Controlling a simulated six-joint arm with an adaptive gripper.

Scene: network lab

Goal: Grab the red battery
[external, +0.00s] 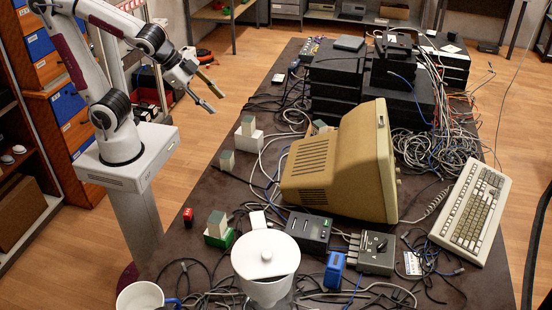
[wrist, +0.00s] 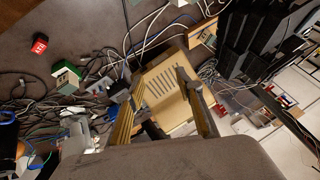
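The red battery (external: 188,217) is a small red block standing near the left edge of the dark table in the external view. It also shows at the upper left of the wrist view (wrist: 40,43), with a white mark on it. My gripper (external: 208,93) is raised at the upper left of the external view, well above and away from the battery. Its two fingers are spread apart in the wrist view (wrist: 160,88), with nothing held between them.
A green block (external: 219,238) with a grey-green cube stands right of the battery. A white lidded pot (external: 266,257), a mug (external: 140,296) and a blue block (external: 334,270) are nearer the front. A beige monitor (external: 340,165), keyboard (external: 476,212) and tangled cables crowd the table.

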